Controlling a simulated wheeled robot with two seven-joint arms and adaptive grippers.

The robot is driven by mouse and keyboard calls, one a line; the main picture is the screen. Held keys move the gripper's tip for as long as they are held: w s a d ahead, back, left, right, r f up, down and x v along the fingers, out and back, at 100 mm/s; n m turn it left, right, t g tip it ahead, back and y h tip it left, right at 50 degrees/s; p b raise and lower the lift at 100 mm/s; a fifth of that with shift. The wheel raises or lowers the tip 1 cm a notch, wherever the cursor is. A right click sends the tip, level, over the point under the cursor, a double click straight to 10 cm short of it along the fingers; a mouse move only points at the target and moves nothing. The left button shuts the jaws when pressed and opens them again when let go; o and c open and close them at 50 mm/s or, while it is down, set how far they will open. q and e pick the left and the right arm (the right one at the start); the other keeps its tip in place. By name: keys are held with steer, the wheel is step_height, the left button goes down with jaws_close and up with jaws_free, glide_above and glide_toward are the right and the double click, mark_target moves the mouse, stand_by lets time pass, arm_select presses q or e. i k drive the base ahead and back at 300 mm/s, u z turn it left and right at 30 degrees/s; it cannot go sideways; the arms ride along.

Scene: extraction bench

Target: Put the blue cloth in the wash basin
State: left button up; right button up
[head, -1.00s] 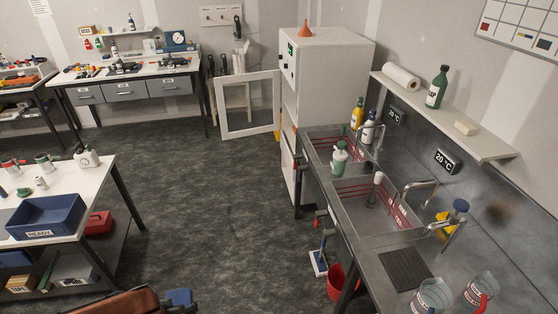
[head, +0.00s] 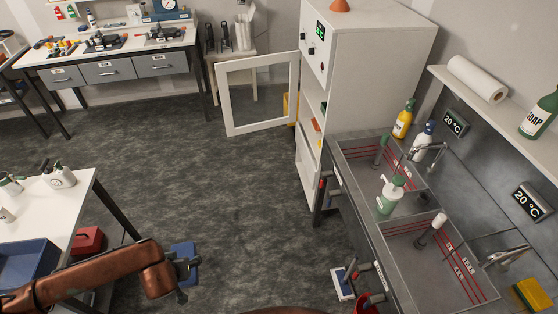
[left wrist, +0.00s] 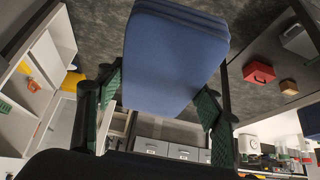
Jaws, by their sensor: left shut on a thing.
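The blue cloth (head: 184,252) is a folded, thick pad held above the floor at the end of my left arm in the head view. My left gripper (head: 186,270) is shut on it. In the left wrist view the cloth (left wrist: 175,55) sits between the two green-padded fingers of the gripper (left wrist: 160,95). The sink at the right of the head view has two steel basins with red lines, a far one (head: 362,153) and a near one (head: 418,272). I cannot tell from labels which is the wash basin. The cloth is well left of both. My right gripper is not in view.
A green-and-white pump bottle (head: 390,195) stands at the far basin. Taps reach over the basins. A white cabinet (head: 375,70) with an open door (head: 257,92) stands beyond the sink. A white table (head: 60,205) is at the left. The floor between is mostly clear.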

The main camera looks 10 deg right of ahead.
mark_target(371, 181)
steer(key=i, duration=1.45)
steer(key=z, duration=2.85)
